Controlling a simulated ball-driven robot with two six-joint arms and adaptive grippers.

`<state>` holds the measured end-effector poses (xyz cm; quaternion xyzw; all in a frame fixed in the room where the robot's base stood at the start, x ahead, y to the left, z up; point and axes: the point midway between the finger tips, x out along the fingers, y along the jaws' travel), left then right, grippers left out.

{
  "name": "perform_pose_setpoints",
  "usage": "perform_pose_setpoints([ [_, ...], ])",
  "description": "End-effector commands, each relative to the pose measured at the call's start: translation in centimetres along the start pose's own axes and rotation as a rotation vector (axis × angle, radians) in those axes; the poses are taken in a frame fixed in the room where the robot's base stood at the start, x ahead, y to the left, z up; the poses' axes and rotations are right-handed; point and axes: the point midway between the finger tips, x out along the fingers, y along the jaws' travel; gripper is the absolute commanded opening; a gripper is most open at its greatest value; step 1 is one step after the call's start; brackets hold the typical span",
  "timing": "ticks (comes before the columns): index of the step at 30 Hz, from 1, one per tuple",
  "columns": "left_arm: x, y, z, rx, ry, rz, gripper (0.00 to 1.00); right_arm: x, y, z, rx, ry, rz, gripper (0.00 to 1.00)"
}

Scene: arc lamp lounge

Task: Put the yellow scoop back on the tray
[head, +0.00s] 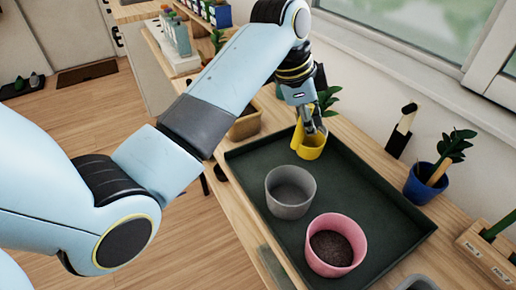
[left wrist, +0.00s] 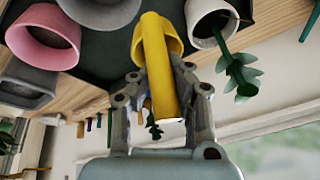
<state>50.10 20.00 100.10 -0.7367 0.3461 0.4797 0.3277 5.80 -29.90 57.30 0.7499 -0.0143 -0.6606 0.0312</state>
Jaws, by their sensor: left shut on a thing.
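The yellow scoop (head: 309,147) shows at the far end of the dark green tray (head: 378,205) in the head view. My left gripper (head: 309,128) is shut on the scoop from above. In the left wrist view the yellow scoop (left wrist: 160,62) lies between the two fingers of my left gripper (left wrist: 162,82), its cup toward the dark tray (left wrist: 103,66). I cannot tell whether the scoop touches the tray. A grey pot (head: 290,192) and a pink pot with soil (head: 336,246) stand on the tray. My right gripper is not in view.
A blue pot with a plant (head: 424,186) stands right of the tray, near a black-and-wood tool (head: 401,131). A wooden label holder (head: 487,256) is at the lower right. The tray's right half is bare. A white pot (left wrist: 203,22) with a plant shows beside the scoop.

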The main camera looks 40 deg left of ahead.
Motion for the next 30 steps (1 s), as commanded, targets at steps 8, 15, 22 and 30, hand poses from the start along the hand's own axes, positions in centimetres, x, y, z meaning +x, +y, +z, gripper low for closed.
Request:
perform_pose_setpoints([
  [8,1.9,-2.5,7.3,-0.002,-0.01,-0.002,0.0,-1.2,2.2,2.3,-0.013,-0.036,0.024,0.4],
  [15,3.2,-3.8,11.2,-0.002,-0.005,-0.002,0.0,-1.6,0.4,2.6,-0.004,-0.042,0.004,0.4],
  [22,5.4,-3.5,12.3,-0.004,-0.003,0.001,0.0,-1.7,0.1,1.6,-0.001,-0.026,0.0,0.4],
  [30,7.2,-3.3,12.9,-0.002,-0.003,-0.003,0.0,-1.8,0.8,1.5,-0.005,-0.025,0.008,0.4],
])
